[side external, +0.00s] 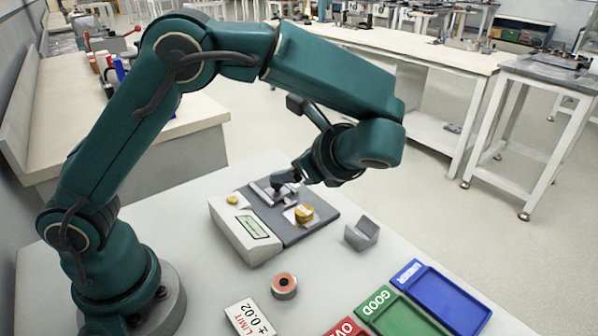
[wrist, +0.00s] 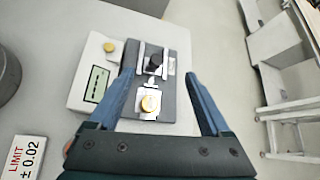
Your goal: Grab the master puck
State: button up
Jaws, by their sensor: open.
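A gold puck (side external: 304,212) sits on a light square plate on the dark base of the gauge (side external: 288,238). In the wrist view the gold puck (wrist: 150,104) lies between my fingers, nearer the left one. A round grey piece with an orange-red top (side external: 284,285) stands on the table in front of the gauge; in the wrist view mostly hidden behind my gripper. No label shows which is the master puck. My gripper (wrist: 158,76) is open and empty above the gauge; its fingers are hard to make out in the side view.
The gauge's white display box (side external: 240,232) carries a small gold disc (side external: 232,199). A grey angled block (side external: 361,233) stands right of the gauge. Green (side external: 396,306) and blue (side external: 440,297) trays, a partly cut-off red tray and a limit sign (side external: 250,317) lie along the front.

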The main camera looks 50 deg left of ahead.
aim_at(308, 217)
jog(key=d+f+m, duration=0.1)
jog(key=f, duration=0.1)
jog(key=w+d+f+m+t+y, duration=0.1)
jog(key=f, duration=0.1)
jog(key=d+f+m, duration=0.1)
jog(key=d+f, duration=0.1)
jog(key=shift+w+f+t+y, duration=0.2)
jog(key=shift+t+y, duration=0.1)
jog(key=shift+y, duration=0.1)
jog(key=f, duration=0.1)
jog(key=s+d+f+m, duration=0.1)
jog(key=f+m, duration=0.1)
jog(key=shift+s+d+f+t+y, duration=0.2)
jog(key=shift+d+f+t+y, duration=0.05)
jog(key=shift+f+t+y, duration=0.05)
jog(key=shift+f, duration=0.15)
jog(key=shift+x, duration=2.35)
grip_shut()
